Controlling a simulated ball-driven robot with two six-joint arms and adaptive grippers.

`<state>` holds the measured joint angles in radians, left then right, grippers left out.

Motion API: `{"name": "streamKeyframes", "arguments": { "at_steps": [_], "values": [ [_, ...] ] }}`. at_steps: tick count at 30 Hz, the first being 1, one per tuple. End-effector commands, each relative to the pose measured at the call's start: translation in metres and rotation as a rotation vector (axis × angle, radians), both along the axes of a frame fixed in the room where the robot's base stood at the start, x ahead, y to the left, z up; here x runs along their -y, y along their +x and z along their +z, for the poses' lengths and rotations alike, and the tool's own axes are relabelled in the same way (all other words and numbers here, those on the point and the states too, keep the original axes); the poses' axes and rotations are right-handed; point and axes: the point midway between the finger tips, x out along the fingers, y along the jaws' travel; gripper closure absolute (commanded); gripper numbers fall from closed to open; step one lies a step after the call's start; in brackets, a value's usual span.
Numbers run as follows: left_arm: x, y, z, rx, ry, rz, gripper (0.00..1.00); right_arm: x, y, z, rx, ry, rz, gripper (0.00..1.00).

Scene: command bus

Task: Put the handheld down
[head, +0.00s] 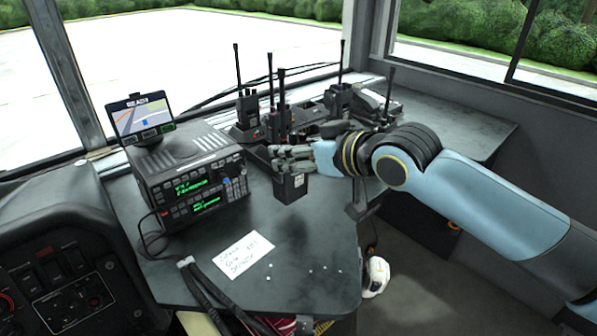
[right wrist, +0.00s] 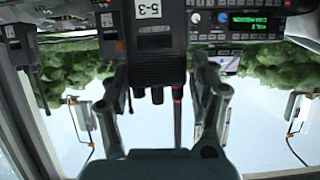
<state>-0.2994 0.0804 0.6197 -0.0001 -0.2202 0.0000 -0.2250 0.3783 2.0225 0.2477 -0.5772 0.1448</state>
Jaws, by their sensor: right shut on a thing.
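My right gripper (head: 293,158) is shut on a black handheld radio (head: 290,187). The handheld is upright, with its antenna rising above the fingers and its lower body showing below them. It is over the desk, in front of the radio row; I cannot tell whether its base touches the desk. In the right wrist view, which is upside down, the handheld (right wrist: 157,45) sits between the fingers with a "5-3" label, its knobs and antenna pointing down the picture. My left gripper is in neither view.
Other handhelds stand behind, at left (head: 247,108) and right (head: 339,98) of the row. A radio unit (head: 190,175) with green displays carries a navigation screen (head: 140,116). A paper note (head: 243,255) lies on the desk (head: 310,235). The desk around the note is mostly clear.

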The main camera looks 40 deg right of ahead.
Motion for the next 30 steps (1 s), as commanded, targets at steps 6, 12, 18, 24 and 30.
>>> {"name": "streamKeyframes", "arguments": {
  "at_steps": [6,12,18,24,30],
  "values": [
    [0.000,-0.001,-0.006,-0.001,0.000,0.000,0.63,0.000,0.000,-0.033,-0.002,0.002,-0.002,0.97],
    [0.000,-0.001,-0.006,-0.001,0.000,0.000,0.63,0.000,0.000,-0.036,0.003,0.000,0.000,0.97],
    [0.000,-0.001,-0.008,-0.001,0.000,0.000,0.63,0.000,0.000,-0.040,0.001,0.001,-0.001,0.97],
    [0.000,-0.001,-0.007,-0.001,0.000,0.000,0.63,0.001,-0.001,-0.040,-0.002,0.000,-0.001,0.15],
    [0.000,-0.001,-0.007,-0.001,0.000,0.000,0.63,0.001,-0.001,-0.040,-0.001,0.000,-0.001,0.15]
  ]
}}
